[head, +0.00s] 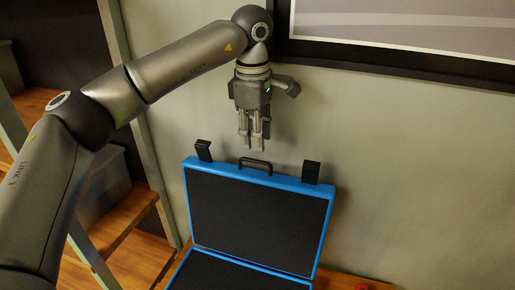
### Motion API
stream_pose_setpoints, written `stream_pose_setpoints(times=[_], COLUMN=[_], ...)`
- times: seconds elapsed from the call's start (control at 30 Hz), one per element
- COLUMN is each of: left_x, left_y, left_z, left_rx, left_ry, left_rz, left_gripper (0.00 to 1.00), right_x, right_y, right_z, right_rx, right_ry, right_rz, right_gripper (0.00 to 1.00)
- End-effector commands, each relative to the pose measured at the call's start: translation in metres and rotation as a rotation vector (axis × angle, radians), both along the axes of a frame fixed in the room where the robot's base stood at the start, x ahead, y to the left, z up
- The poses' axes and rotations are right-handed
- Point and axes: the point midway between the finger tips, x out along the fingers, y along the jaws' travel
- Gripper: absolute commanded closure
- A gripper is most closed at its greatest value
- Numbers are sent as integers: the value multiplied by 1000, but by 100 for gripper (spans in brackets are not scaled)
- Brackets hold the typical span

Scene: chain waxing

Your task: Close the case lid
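A blue case stands open on a wooden surface at the bottom middle of the head view. Its lid (258,215) is raised nearly upright, with a dark foam lining facing me, a black handle (255,163) and two black latches (203,150) on its top edge. The case base (225,274) shows only in part at the bottom edge, also lined dark. My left gripper (252,148) points down just above the lid's top edge, near the handle. Its fingers look close together, but whether they are shut is unclear. It appears apart from the lid. My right gripper is not in view.
A wall (400,170) rises behind the case, with a dark-framed picture (420,40) at the upper right. A shelf unit with wooden boards (125,232) stands on the left. A small red thing (362,287) lies at the bottom right edge.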

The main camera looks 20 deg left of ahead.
Motion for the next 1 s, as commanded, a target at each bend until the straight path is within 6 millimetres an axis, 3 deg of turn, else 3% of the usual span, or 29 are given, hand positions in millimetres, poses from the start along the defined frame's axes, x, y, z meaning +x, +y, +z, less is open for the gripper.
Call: stream_pose_setpoints(times=[0.17, 0.3, 0.47, 0.7, 0.93, 1.0], left_x=[2, 4, 5, 6, 6, 6], left_y=[1, 0, 0, 0, 0, 0], left_z=[-31, -49, -58, -60, -60, -60], left_rx=[1, 1, 0, 0, 0, 0], left_ry=[5, 2, 0, 0, 0, 0], left_rz=[0, 1, 0, 0, 1, 1], left_gripper=[70, 70, 70, 70, 97, 100], right_x=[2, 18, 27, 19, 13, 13], right_y=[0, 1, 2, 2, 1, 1], right_z=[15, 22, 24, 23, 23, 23], right_rx=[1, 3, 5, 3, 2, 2], right_ry=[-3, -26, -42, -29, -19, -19], right_rz=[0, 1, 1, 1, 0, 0], right_gripper=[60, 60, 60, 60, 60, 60])
